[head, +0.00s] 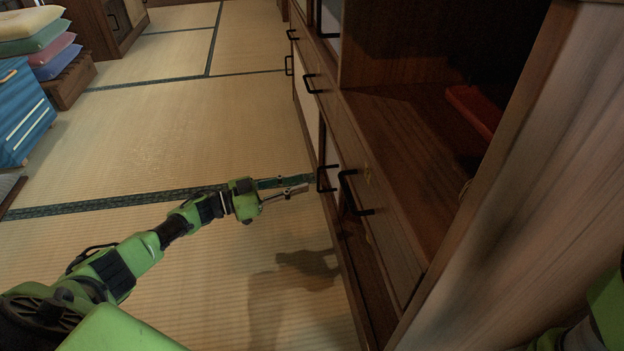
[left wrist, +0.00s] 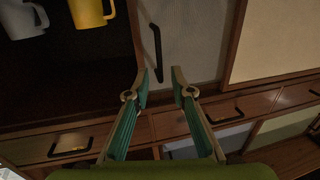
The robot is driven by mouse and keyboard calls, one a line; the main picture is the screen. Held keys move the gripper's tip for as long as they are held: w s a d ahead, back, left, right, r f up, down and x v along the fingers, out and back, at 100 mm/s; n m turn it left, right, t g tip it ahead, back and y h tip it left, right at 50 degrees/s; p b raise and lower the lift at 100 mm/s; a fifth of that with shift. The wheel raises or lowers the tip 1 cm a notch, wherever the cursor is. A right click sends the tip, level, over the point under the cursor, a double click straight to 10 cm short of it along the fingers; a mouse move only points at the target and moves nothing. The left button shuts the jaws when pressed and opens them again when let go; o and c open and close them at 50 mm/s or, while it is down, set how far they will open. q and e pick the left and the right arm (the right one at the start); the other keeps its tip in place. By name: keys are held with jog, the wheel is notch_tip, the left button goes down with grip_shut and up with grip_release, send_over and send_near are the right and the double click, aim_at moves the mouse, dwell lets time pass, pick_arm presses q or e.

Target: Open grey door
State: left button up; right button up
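The grey door (left wrist: 190,35) is a flat panel in the low wooden cabinet, with a black upright bar handle (left wrist: 156,52). In the head view this handle (head: 320,180) stands out from the cabinet front just right of my left gripper (head: 297,190). In the left wrist view my left gripper (left wrist: 160,84) is open and empty, its two fingers apart and pointing at the door. The handle shows just beyond the gap between the fingertips; I cannot tell whether they touch. The door looks closed. My right gripper is not in view.
Drawers (left wrist: 225,112) with black handles run along the cabinet. An open dark compartment beside the door holds a yellow mug (left wrist: 90,12) and a grey mug (left wrist: 22,18). Stacked cushions (head: 40,40) and a blue chest (head: 22,112) stand far left. The tatami floor (head: 150,130) is clear.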

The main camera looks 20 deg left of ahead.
pick_arm(q)
jog(key=shift+v, duration=2.7)
jog(key=shift+s, duration=0.1)
